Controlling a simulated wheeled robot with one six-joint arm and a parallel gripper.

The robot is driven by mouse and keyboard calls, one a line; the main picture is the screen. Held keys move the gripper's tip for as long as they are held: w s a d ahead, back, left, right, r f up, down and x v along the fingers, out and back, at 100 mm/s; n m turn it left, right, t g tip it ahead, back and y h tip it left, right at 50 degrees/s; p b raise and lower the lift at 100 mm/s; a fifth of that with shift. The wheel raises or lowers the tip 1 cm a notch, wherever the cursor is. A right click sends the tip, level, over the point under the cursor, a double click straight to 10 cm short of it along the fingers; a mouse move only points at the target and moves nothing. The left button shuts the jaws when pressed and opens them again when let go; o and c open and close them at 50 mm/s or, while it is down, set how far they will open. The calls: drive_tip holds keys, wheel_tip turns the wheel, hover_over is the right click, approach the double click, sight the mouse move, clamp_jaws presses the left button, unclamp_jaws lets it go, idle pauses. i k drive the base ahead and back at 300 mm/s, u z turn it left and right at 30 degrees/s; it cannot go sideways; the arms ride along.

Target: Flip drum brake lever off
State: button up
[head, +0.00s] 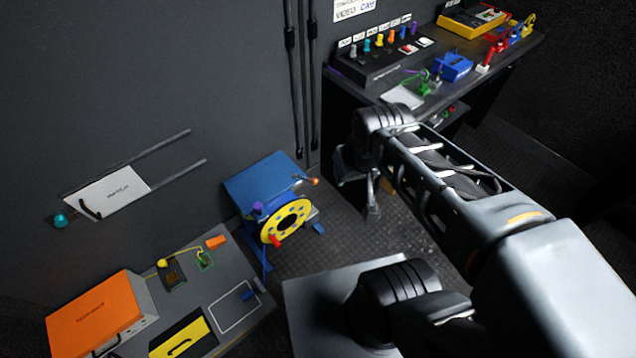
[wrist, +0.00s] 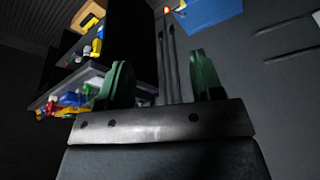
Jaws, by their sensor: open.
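The cable drum has a blue housing (head: 262,180) and a yellow disc (head: 287,222) facing front, on blue legs on the floor. A small lever with an orange tip (head: 315,181) sticks out at its upper right. A purple knob (head: 257,207) and a red handle (head: 276,241) are at the disc. I cannot tell for sure which is the brake lever. In the wrist view, part of the blue housing (wrist: 215,12) and an orange tip (wrist: 167,9) show at the top edge. My gripper (wrist: 162,82) is open and empty, its green fingers apart. It hangs right of the drum, not touching it.
A bench (head: 455,85) with knobs and coloured connectors stands at the back right. A grey table (head: 225,285) with an orange case (head: 95,312) is at front left. Cables (head: 300,80) run down the wall. Floor (head: 345,235) between drum and arm is clear.

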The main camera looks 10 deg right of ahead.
sight(295, 176)
drive_tip(key=u, duration=0.3)
drive_tip(key=k, duration=0.7)
drive_tip(key=u, duration=0.55)
drive_tip(key=k, duration=0.65)
drive_tip(key=z, duration=0.25)
drive_tip(key=i, duration=0.45)
drive_tip(key=z, duration=0.9)
drive_tip(key=i, duration=0.8)
drive_tip(key=u, duration=0.6)
drive_tip(key=i, duration=0.75)
drive_tip(key=u, duration=0.8)
